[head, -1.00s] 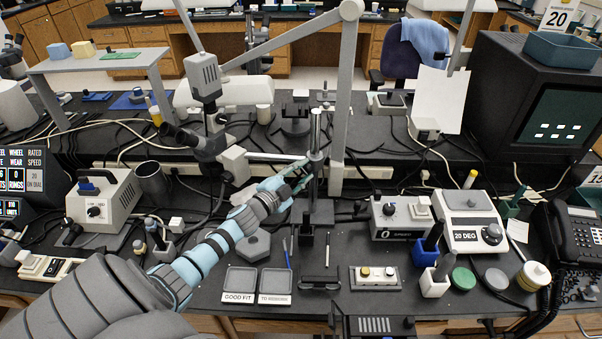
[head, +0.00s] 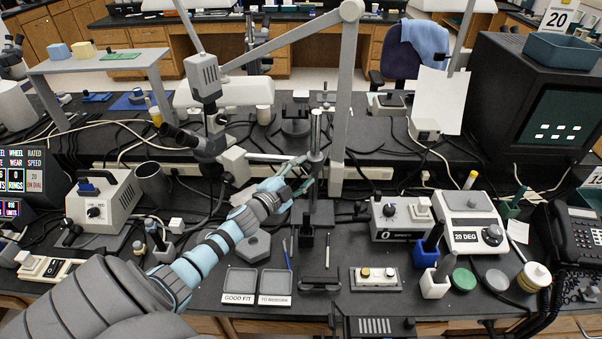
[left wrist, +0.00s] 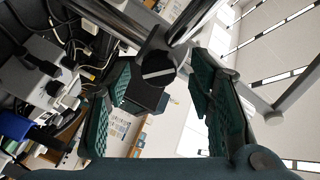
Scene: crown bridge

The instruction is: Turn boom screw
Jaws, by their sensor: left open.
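The boom screw is a dark round knob (left wrist: 157,68) with a white line across its face, seen in the left wrist view. It is on the clamp of the upright metal post (head: 316,130). My left gripper (head: 304,173) reaches in from the left at the post, with its teal fingers spread. In the left wrist view the ridged finger pads (left wrist: 162,88) stand on either side of the knob, with gaps between pads and knob. The white line is slightly tilted. In the head view the knob is too small to make out.
A microscope (head: 208,140) stands left of the post, and a grey lamp arm (head: 346,100) rises behind it. Control boxes (head: 402,217) stand to the right. Two small trays (head: 240,280) lie in front. Cables cross the black bench behind.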

